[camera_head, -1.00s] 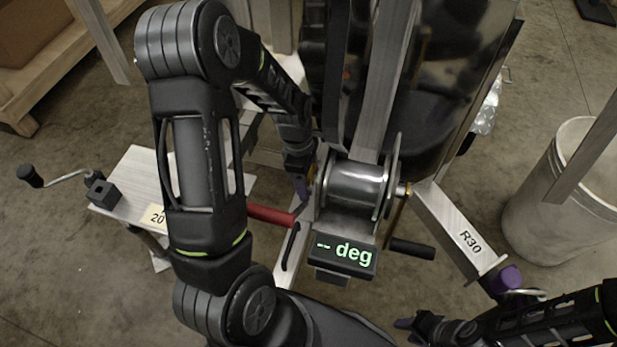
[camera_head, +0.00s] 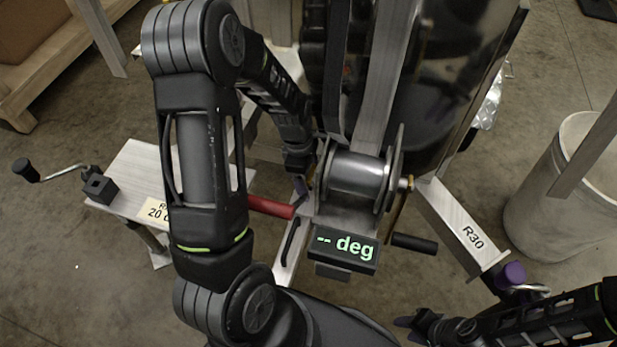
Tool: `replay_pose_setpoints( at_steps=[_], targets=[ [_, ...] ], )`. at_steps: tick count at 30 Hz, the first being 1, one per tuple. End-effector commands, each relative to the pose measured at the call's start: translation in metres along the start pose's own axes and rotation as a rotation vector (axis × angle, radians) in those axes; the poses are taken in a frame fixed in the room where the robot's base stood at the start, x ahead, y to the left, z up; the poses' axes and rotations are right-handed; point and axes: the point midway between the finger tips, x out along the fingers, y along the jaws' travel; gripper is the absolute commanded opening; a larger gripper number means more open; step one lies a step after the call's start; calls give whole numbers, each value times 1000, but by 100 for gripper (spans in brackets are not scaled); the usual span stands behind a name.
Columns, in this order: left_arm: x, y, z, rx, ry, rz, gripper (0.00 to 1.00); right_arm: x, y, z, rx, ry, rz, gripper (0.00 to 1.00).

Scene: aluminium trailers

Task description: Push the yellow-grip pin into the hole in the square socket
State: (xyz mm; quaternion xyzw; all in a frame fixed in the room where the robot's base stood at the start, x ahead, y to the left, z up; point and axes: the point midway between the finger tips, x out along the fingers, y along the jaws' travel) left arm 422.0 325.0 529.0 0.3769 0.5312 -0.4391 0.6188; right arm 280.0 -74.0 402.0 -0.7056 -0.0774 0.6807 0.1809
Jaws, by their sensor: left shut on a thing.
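My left gripper (camera_head: 301,186) points down beside the winch drum, at the inner end of the red handle. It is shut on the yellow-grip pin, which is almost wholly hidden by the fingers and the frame. I cannot make out the square socket or its hole for certain; the space under the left fingers is blocked from view. My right gripper (camera_head: 410,328) is low at the bottom right, apart from the trailer, with its fingertips spread and nothing visible between them.
The winch drum (camera_head: 358,175) stands just right of my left gripper, above a display reading "-- deg" (camera_head: 345,249). A red handle (camera_head: 270,207) and a black handle (camera_head: 414,243) stick out nearby. An R30 beam (camera_head: 458,228) and a pale bin (camera_head: 545,215) are at right.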

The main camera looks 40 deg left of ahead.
Motion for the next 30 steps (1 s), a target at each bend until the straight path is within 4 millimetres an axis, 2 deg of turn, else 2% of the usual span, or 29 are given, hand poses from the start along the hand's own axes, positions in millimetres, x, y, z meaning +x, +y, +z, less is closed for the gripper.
replay_pose_setpoints(
  at_steps=[11,12,21,30],
  targets=[
    [11,0,-2,1,0,-1,29,7,3,0,0,0,0,36],
    [11,0,-2,1,0,-1,72,7,2,0,0,0,0,36],
    [12,-2,-2,1,1,-6,96,7,3,0,0,0,0,36],
    [13,-4,-2,0,1,-11,96,7,3,0,0,0,0,36]
  ],
)
